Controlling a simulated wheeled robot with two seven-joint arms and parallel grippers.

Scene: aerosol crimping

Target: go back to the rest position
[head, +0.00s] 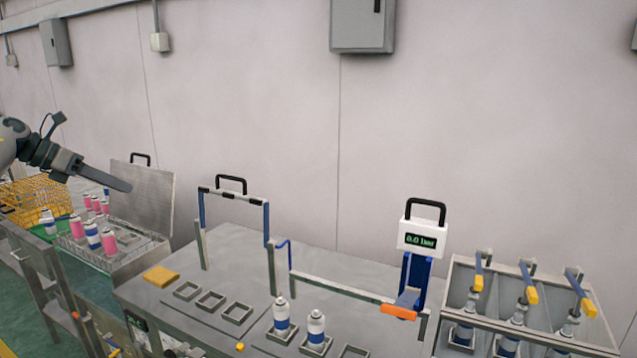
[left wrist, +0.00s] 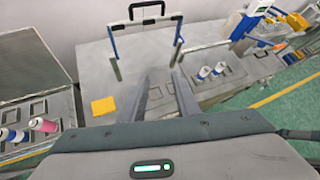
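My left gripper (head: 126,186) reaches in from the left in the head view, raised in front of the wall and the upright grey lid. In the left wrist view its two fingers (left wrist: 161,82) stand apart with nothing between them, above the steel table. In the head view the fingers overlap from the side. My right gripper is in neither view.
Two blue-and-white cans (head: 316,330) stand in holders on the steel table (head: 150,302). A yellow sponge-like block (head: 161,277) lies there. A blue-posted frame (head: 267,222) and a pressure gauge (head: 422,240) rise from it. A case (head: 146,200) with pink and blue cans stands left.

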